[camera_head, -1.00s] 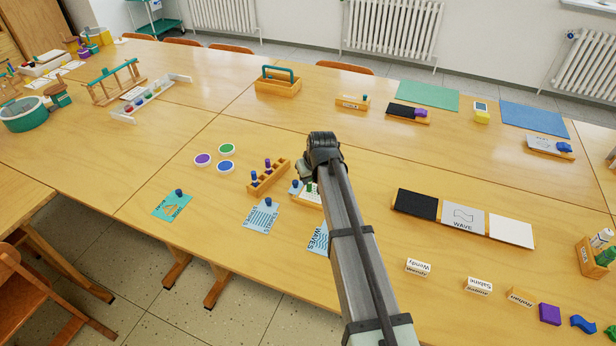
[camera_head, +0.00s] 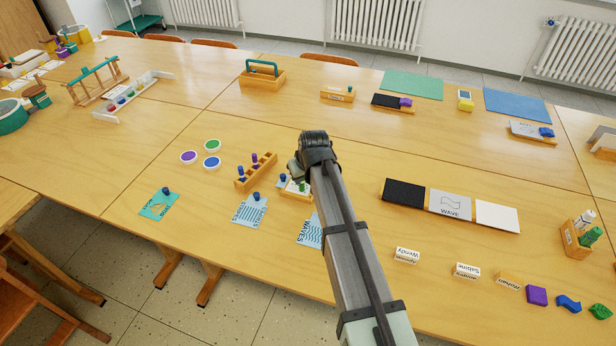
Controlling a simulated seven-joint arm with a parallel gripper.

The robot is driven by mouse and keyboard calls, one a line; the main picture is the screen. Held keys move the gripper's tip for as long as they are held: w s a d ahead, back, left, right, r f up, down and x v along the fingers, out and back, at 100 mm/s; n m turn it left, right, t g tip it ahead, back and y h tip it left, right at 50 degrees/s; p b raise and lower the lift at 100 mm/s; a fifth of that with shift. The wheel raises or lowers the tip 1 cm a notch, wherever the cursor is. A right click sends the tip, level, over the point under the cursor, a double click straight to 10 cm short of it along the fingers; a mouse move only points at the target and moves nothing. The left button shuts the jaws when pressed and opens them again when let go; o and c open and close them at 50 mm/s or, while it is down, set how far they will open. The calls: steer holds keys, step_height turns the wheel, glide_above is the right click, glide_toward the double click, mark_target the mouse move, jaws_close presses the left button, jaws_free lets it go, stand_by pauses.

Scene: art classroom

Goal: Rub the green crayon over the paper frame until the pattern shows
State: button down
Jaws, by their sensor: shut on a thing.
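A small wooden paper frame (camera_head: 290,194) with a white sheet lies on the table near the middle, partly hidden behind my arm. My gripper (camera_head: 299,178) points down over it, its fingertips mostly hidden by the wrist. A small bit of green, the green crayon (camera_head: 303,187), shows under the gripper at the sheet. My gripper is shut on it. Whether the crayon touches the paper, and any pattern on the sheet, is too small to tell. A wooden crayon block (camera_head: 246,182) with blue and purple crayons stands just left of the frame.
A blue-knobbed piece (camera_head: 283,178) sits close by the frame. Pattern cards (camera_head: 250,211) (camera_head: 311,231) lie in front. A long tray with a WAVE plate (camera_head: 451,204) is to the right, name blocks (camera_head: 407,256) nearer.

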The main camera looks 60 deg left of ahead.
steer(key=s+a, duration=0.2)
steer(key=a, duration=0.1)
steer(key=shift+s, duration=0.4)
steer(key=shift+w+d, duration=2.3)
steer(key=shift+d, duration=0.15)
step_height(320, 180, up, 8)
steer(key=shift+a, duration=0.15)
